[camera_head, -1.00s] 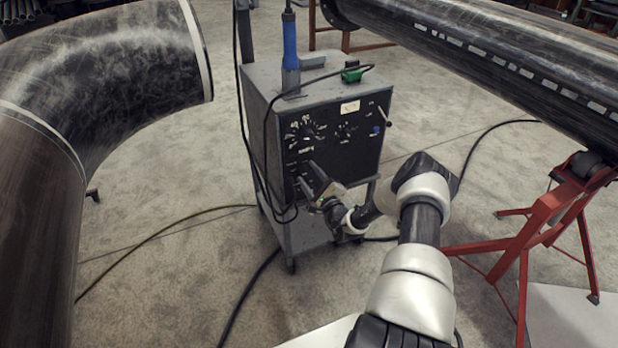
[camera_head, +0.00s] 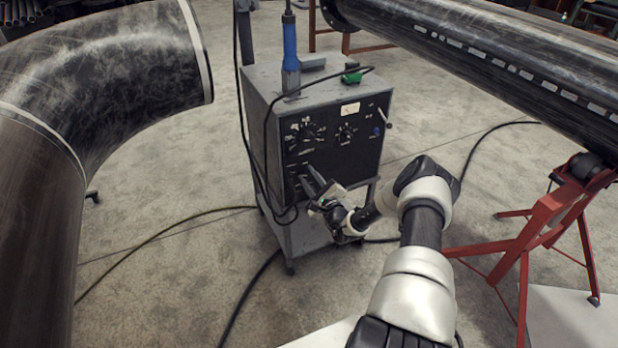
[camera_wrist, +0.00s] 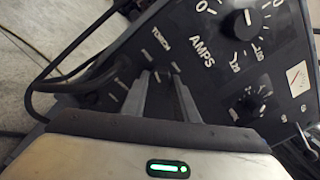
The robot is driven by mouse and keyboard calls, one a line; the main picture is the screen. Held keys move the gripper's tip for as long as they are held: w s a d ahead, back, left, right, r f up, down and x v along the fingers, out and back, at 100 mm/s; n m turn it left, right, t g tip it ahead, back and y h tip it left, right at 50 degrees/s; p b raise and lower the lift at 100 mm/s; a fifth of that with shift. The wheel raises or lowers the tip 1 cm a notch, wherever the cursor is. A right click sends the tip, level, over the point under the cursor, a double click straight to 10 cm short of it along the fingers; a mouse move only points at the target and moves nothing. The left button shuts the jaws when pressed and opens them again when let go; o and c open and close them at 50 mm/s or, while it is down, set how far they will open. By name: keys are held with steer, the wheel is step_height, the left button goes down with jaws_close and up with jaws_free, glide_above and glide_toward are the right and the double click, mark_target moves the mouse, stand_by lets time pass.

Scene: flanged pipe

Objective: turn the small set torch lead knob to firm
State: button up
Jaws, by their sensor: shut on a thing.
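The grey welding machine (camera_head: 262,85) stands on a wheeled cart, with a dark front panel. My gripper (camera_head: 310,178) is at the lower left of that panel. In the wrist view my gripper (camera_wrist: 162,82) has its two fingers on either side of a small dark knob (camera_wrist: 160,92) below the word TORCH, and is shut on it. The fingers and the gripper body hide much of the knob. I cannot read its setting. Pale marks show on the panel around it.
A large AMPS dial (camera_wrist: 245,20) and a smaller dial (camera_wrist: 251,103) are beside the gripper. Dark cables (camera_wrist: 75,82) run at the panel's left. A large pipe elbow (camera_head: 120,70) is at left; a red pipe stand (camera_head: 550,215) is at right.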

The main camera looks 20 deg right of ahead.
steer(key=m, duration=1.3)
steer(key=shift+a+f+m, duration=0.1)
steer(key=shift+m, duration=0.3)
stand_by(0.4)
steer(key=o, duration=1.1)
steer(key=shift+c, duration=0.2)
steer(key=s+p, duration=0.3)
steer(key=s, duration=1.4)
steer(key=shift+s+d+p, duration=0.25)
steer(key=shift+d+p, duration=0.05)
steer(key=shift+p, duration=0.05)
